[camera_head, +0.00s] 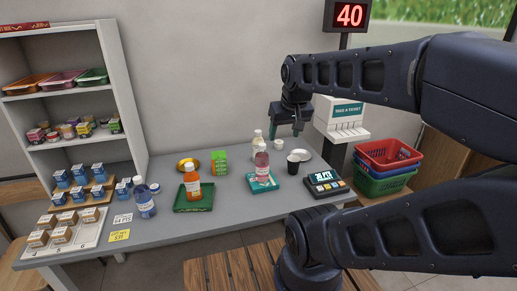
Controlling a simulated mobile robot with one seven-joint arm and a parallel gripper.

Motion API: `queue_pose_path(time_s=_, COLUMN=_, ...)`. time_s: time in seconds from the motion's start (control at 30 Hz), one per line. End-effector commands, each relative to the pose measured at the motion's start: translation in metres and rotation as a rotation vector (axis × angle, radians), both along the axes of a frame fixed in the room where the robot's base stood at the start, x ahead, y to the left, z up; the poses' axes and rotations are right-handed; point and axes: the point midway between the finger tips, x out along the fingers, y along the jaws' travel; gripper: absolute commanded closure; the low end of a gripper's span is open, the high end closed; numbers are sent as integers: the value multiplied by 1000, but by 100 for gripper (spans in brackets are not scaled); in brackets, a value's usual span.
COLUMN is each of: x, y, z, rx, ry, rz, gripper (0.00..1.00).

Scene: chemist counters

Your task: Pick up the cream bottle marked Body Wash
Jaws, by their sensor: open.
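A cream bottle (257,141) with a pale cap stands upright toward the back of the grey counter. It is partly hidden behind a pink bottle (262,165). Its label is too small to read, so I cannot confirm the words Body Wash. My gripper (285,134) points down above the back of the counter, just right of the cream bottle in the picture. Its fingers are apart, with nothing seen between them. I cannot tell how far it is from the bottle in depth.
A green box (219,161), a black cup (293,166), a card terminal (326,184) and a blue bottle (144,200) are also on the counter (200,226).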

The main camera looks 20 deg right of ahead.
Motion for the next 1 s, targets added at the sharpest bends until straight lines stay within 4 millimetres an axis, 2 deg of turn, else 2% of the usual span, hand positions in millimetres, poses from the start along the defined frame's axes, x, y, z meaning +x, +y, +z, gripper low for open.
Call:
queue_pose_path(time_s=0.2, x=4, y=0, z=2, rx=-9, ry=5, rz=11, gripper=39)
queue_pose_path(time_s=0.37, x=28, y=-3, z=10, rx=-57, ry=35, rz=73, gripper=39)
queue_pose_path(time_s=0.73, x=117, y=-10, z=28, rx=-222, ry=145, rz=319, gripper=39)
queue_pose_path(time_s=1.0, x=188, y=-14, z=24, rx=-325, ry=234, rz=507, gripper=39)
